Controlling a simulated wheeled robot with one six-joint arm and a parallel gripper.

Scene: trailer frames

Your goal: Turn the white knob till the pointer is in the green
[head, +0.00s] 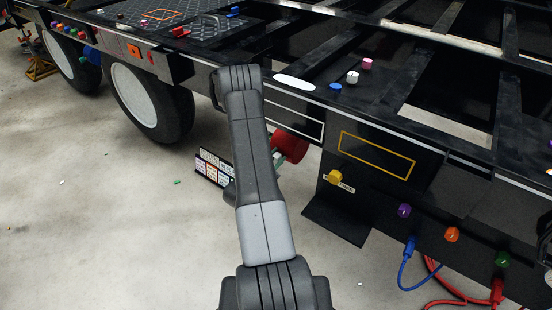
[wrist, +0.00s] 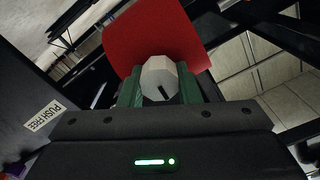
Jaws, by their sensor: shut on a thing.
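The white knob (wrist: 158,76) is faceted and has a dark line on its face. It shows in the wrist view between the two green fingers of my gripper (wrist: 160,84). My gripper is shut on it, one finger at each side. A red rounded part (wrist: 152,38) is right behind the knob; a red part (head: 290,146) also shows under the trailer frame in the head view. In the head view my arm hides the held knob and most of my gripper. I cannot make out a gauge pointer or a green zone.
The black trailer frame (head: 450,115) runs along the right, with yellow (head: 334,177), purple (head: 404,210) and orange (head: 452,234) knobs on its side. A small white knob (head: 352,77) stands on top. Blue (head: 405,265) and red hoses hang lower right. Floor at left is mostly clear.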

